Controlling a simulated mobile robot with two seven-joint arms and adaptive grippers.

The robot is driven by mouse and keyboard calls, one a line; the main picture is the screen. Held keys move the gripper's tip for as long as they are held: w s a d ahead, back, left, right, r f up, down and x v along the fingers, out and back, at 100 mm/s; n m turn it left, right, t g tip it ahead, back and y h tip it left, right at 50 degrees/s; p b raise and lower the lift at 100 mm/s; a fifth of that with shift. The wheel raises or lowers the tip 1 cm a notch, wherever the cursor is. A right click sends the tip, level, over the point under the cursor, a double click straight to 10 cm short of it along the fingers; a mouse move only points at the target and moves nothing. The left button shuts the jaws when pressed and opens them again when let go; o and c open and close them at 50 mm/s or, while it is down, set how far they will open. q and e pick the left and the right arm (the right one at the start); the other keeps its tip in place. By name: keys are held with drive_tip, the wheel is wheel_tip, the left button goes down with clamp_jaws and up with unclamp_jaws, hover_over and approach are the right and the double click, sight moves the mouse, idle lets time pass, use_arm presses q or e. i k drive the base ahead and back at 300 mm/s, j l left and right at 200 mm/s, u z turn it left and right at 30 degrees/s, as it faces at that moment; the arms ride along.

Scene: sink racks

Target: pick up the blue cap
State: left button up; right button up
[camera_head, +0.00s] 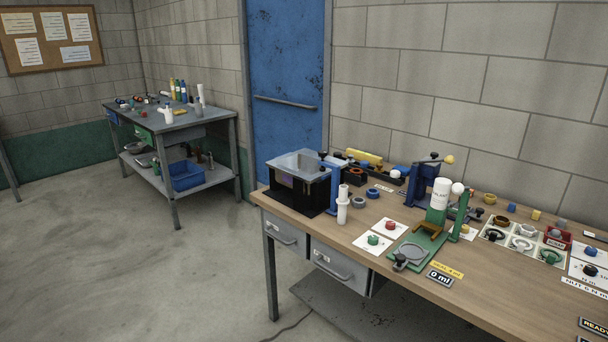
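Several small blue pieces lie on the wooden workbench (455,275), and I cannot tell for sure which is the blue cap. One blue round piece (373,193) sits near the left part of the bench, beside grey rings. Another blue piece (590,251) sits on a white card at the right end. Neither of my grippers shows in this view.
A black box with a clear lid (298,184), a white bottle (342,207) and a green stand (420,246) crowd the bench. Red (390,225) and green (374,239) pieces sit on cards. A grey table (185,119) stands far left; floor between is clear.

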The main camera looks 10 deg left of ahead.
sight(364, 163)
drive_tip(key=i+j+u, duration=0.15)
drive_tip(key=i+u, duration=0.55)
drive_tip(key=i+j+u, duration=0.25)
drive_tip(key=i+u, duration=0.15)
drive_tip(key=i, duration=0.2)
drive_tip(key=i+u, duration=0.4)
drive_tip(key=i, duration=0.2)
drive_tip(key=i+u, duration=0.4)
drive_tip(key=i, duration=0.2)
drive_tip(key=i+z, duration=0.2)
drive_tip(key=i, duration=0.35)
drive_tip(key=i+j+z, duration=0.15)
drive_tip(key=i, duration=0.45)
drive_tip(key=i+j+z, duration=0.2)
drive_tip(key=i, duration=0.35)
drive_tip(key=i+l+z, duration=0.15)
drive_tip(key=z, duration=0.25)
drive_tip(key=i+z, duration=0.6)
drive_tip(key=z, duration=0.2)
drive_tip(key=i+z, duration=0.25)
drive_tip(key=z, duration=0.15)
drive_tip(key=i+j+z, duration=0.2)
drive_tip(key=z, duration=0.25)
